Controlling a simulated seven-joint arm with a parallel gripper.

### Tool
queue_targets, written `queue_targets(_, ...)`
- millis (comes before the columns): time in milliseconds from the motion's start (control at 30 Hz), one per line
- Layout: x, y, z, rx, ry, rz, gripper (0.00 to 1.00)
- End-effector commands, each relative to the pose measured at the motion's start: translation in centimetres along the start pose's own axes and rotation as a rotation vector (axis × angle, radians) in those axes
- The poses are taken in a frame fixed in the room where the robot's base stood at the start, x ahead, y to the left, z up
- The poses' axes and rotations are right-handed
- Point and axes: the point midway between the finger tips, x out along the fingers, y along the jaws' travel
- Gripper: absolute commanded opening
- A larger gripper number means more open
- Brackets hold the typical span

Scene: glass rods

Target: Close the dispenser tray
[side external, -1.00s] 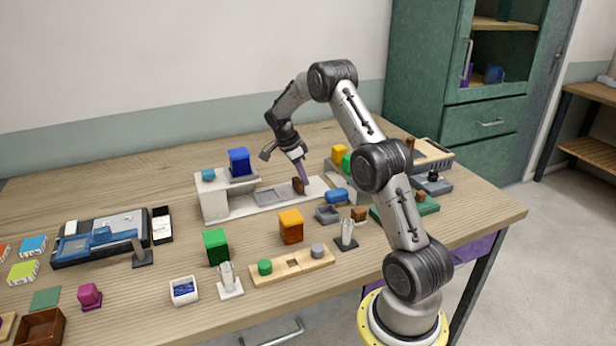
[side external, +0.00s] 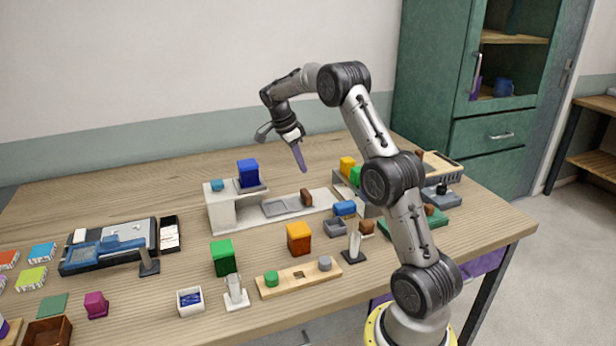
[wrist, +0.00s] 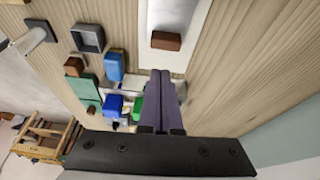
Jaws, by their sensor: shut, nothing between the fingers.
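The white dispenser (side external: 222,208) stands mid-table with a dark blue block (side external: 248,173) on top. Its long low white base (side external: 252,217) reaches to the right and also shows in the wrist view (wrist: 186,15). The grey tray (side external: 275,207) lies on this base, out to the right of the dispenser's upright. A brown block-like handle (side external: 306,197) is at the tray's right end, and it also shows in the wrist view (wrist: 166,41). My gripper (side external: 302,168) has purple fingers, shut and empty, pointing down above the base near the handle, apart from it.
An orange block (side external: 299,238), a green block (side external: 224,258) and a wooden board with pegs (side external: 298,280) are in front of the dispenser. A blue block (side external: 344,208) and a grey open box (side external: 335,227) sit to its right. The table behind is clear.

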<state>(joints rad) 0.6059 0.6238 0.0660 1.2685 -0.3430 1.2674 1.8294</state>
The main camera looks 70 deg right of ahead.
Motion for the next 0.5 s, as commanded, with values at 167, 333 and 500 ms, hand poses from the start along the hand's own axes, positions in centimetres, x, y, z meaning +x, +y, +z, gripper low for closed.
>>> queue_targets(167,-0.4,0.3,1.6,-0.129,-0.126,0.026,0.00)
queue_targets(333,0.2,-0.3,-0.6,-0.168,-0.358,0.034,0.00)
queue_targets(500,1.2,-1.2,-5.5,-0.096,-0.538,-0.010,0.00)
